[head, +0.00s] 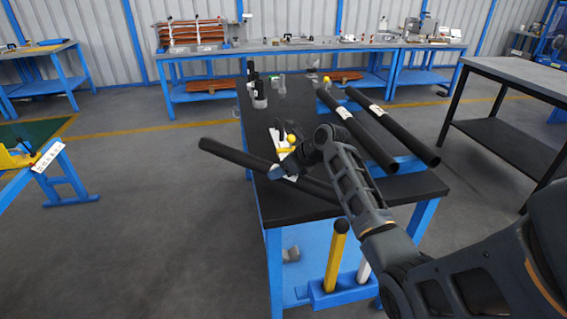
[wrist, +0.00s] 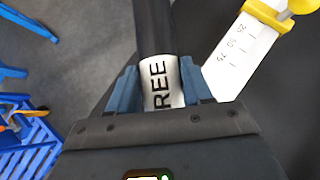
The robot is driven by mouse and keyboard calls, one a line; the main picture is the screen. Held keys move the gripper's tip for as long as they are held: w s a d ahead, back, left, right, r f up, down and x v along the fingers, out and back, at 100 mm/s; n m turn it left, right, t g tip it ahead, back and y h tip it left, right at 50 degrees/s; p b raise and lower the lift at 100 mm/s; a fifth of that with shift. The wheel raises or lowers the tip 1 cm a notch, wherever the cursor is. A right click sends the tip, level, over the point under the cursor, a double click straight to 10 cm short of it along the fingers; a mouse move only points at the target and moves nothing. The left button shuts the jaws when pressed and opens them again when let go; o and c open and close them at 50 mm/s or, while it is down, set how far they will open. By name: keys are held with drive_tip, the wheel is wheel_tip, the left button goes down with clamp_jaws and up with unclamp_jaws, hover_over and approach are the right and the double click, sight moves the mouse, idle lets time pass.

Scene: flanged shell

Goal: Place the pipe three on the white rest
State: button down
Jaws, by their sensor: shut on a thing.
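Pipe three is a long dark pipe (head: 235,155) with a white label that reads "REE" (wrist: 160,85) in the wrist view. My gripper (head: 282,170) is shut on it at the label, and its blue fingers (wrist: 160,88) sit on both sides. In the head view the pipe slants over the black table, its far-left end sticking out past the left edge. I cannot tell whether it touches the tabletop. No thing in view is clearly the white rest; a white post (head: 363,270) stands low at the table's front, partly hidden by my arm.
Two more dark pipes (head: 342,118) (head: 405,133) lie on the table's right. A white scale with a yellow slider (wrist: 232,52) lies beside the held pipe. A yellow post (head: 337,255) stands in front. At left is a blue stand with a yellow piece (head: 14,160). Floor between is clear.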

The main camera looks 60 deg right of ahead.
sight(306, 178)
drive_tip(key=shift+f, duration=0.85)
drive_tip(key=c, duration=0.8)
unclamp_jaws()
drive_tip(key=shift+f, duration=0.25)
drive_tip(key=shift+o, duration=0.2)
drive_tip(key=shift+r, duration=0.1)
drive_tip(key=v, duration=1.2)
